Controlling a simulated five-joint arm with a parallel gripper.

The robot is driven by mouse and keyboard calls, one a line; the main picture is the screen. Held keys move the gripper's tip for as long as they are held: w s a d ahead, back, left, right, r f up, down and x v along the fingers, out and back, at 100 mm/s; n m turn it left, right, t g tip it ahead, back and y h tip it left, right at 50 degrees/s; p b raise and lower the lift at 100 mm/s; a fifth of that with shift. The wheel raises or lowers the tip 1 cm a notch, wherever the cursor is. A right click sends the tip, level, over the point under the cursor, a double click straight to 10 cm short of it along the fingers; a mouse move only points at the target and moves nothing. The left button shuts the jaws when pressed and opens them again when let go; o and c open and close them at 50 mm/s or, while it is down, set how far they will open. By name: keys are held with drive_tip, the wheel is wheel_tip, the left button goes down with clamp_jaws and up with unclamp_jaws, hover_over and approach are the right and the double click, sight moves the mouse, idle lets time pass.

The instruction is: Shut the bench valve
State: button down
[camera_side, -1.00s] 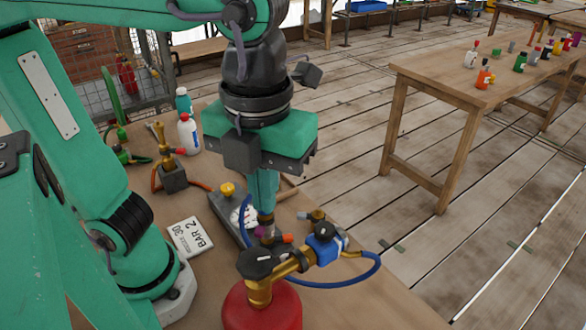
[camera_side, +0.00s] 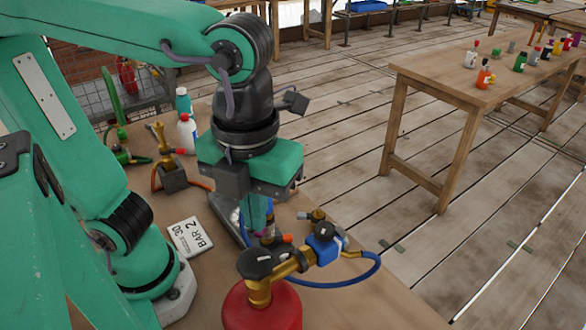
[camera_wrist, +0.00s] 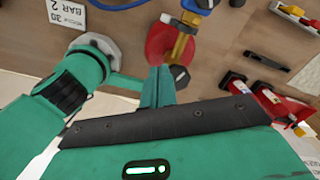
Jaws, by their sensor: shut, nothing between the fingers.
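My gripper (camera_side: 258,226) points down over the bench, its fingers together with nothing between them; they also show in the wrist view (camera_wrist: 155,88). In the side view the fingertips are behind the red gas cylinder's (camera_side: 262,308) brass valve and black knob (camera_side: 254,263), close to an orange-tipped fitting (camera_side: 287,238). Contact cannot be told. A small brass fitting (camera_side: 317,214) lies just right of the fingers. Another brass valve with a red handle stands on a grey block (camera_side: 174,178) further back. Which one is the bench valve is unclear. My gripper hides most of the grey plate (camera_side: 222,208).
A blue regulator (camera_side: 324,250) and blue hose (camera_side: 365,279) extend right of the cylinder. A white sign (camera_side: 190,237) lies left of my gripper. White (camera_side: 187,132) and teal (camera_side: 183,101) bottles stand at the back. The bench's right front is clear.

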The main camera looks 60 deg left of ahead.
drive_tip(key=shift+f, duration=1.45)
drive_tip(key=shift+s+d, duration=0.1)
drive_tip(key=shift+d, duration=0.1)
drive_tip(key=shift+w+d, duration=0.55)
drive_tip(key=shift+w+d, duration=0.2)
drive_tip(key=shift+d, duration=0.5)
idle(0.7)
drive_tip(key=shift+w, duration=0.4)
drive_tip(key=shift+r, duration=0.1)
drive_tip(key=shift+r, duration=2.95)
drive_tip(key=shift+a, duration=0.1)
